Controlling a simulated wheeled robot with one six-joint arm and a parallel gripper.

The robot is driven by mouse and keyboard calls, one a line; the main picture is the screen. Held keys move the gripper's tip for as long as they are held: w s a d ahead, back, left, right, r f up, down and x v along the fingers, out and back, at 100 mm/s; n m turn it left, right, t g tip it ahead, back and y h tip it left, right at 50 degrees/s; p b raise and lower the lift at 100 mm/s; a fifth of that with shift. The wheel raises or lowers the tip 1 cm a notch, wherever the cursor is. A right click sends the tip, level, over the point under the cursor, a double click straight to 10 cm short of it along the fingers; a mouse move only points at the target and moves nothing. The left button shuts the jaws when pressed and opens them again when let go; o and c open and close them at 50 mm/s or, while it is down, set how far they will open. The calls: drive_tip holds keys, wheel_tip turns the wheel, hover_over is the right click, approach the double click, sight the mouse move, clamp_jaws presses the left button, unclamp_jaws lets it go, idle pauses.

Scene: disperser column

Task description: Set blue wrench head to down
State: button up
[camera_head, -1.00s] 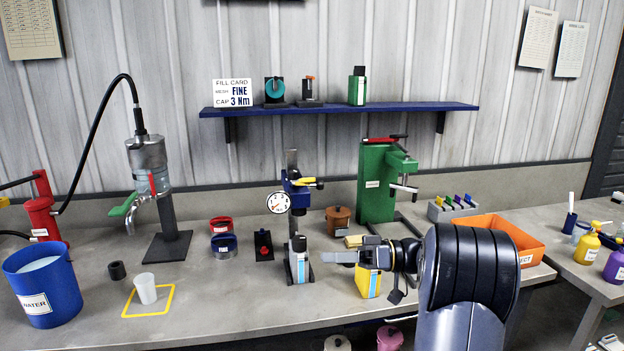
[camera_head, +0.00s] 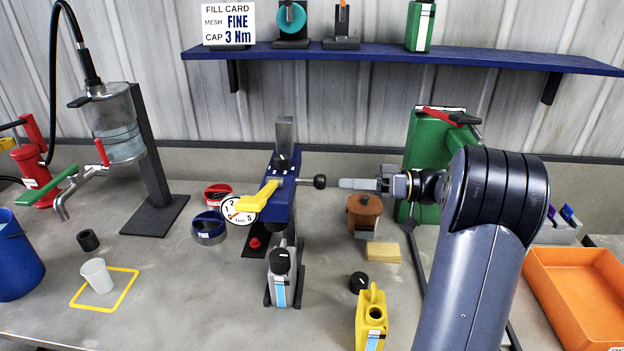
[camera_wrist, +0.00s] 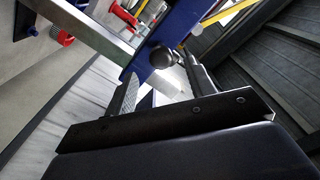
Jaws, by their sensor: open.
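The blue wrench head (camera_head: 281,192) sits on an upright metal post. It carries a yellow lever (camera_head: 256,198), a round dial (camera_head: 240,209) and, on its right, a rod ending in a black knob (camera_head: 319,182). A black-capped bottle (camera_head: 280,277) stands below the head. My gripper (camera_head: 345,184) points left at the knob's height, just right of it. In the wrist view the blue head (camera_wrist: 181,18) is at the top, and the knob (camera_wrist: 160,57) shows near the open fingertips (camera_wrist: 163,82). I cannot tell whether the knob is between them.
An orange bin (camera_head: 578,290) is at right. The blue shelf (camera_head: 400,56) is above.

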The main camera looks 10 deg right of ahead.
sight(311, 181)
drive_tip(key=p+x, duration=0.1)
drive_tip(key=x, duration=0.7)
drive_tip(key=shift+w+a+p, duration=0.1)
drive_tip(key=shift+a+p, duration=0.25)
drive_tip(key=shift+p, duration=0.05)
drive_tip(key=shift+c, duration=0.4)
clamp_jaws()
